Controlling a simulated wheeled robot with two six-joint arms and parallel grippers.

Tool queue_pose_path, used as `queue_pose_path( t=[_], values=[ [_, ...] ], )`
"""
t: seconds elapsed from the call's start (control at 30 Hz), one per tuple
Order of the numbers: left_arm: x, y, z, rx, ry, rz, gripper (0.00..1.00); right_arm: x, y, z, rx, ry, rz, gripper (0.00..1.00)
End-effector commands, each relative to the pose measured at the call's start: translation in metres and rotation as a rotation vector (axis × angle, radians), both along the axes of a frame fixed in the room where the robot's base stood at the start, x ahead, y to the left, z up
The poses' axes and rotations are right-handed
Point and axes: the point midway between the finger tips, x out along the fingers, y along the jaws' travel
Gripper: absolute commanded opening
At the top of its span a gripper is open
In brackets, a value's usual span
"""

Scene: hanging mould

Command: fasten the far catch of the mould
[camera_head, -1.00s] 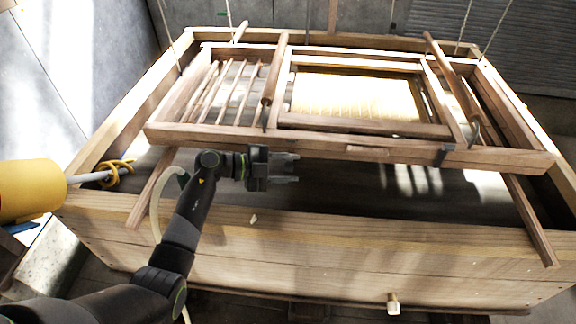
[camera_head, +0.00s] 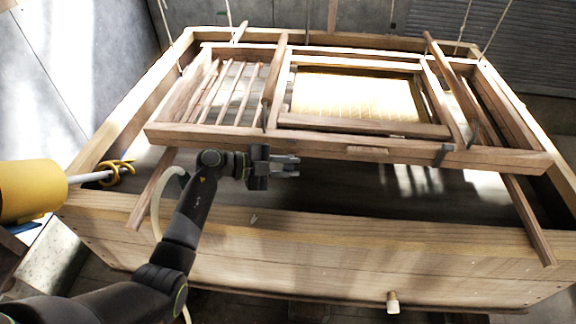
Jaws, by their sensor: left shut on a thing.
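The mould (camera_head: 350,151) is a wooden frame lying over a large vat, with cords near the vat's corners. A pale screen (camera_head: 355,97) sits in its middle. A dark metal catch (camera_head: 444,154) is on the near rail at the right; a dark hook (camera_head: 474,131) hangs near it, and another (camera_head: 265,116) is left of the screen. I cannot tell whether any is fastened. My left gripper (camera_head: 287,167) is just in front of the near rail, left of centre, fingers pointing right. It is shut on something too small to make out. My right gripper is out of view.
A yellow cylinder (camera_head: 30,190) with a pale rod and a yellow ring (camera_head: 118,172) reaches in at left. The vat's front right interior is open.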

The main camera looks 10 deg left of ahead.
Motion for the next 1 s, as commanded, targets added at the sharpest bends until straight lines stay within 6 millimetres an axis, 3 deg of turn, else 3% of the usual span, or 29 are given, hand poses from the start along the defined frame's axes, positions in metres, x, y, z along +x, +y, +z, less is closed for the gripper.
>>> queue_pose_path(
  t=[0.6, 1.0],
  values=[
    [0.015, 0.001, 0.027, 0.005, 0.376, -0.003, 0.0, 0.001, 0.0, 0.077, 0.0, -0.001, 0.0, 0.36],
    [0.026, 0.001, 0.032, 0.004, 0.579, -0.002, 0.0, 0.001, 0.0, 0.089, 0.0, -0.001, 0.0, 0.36]
  ],
)
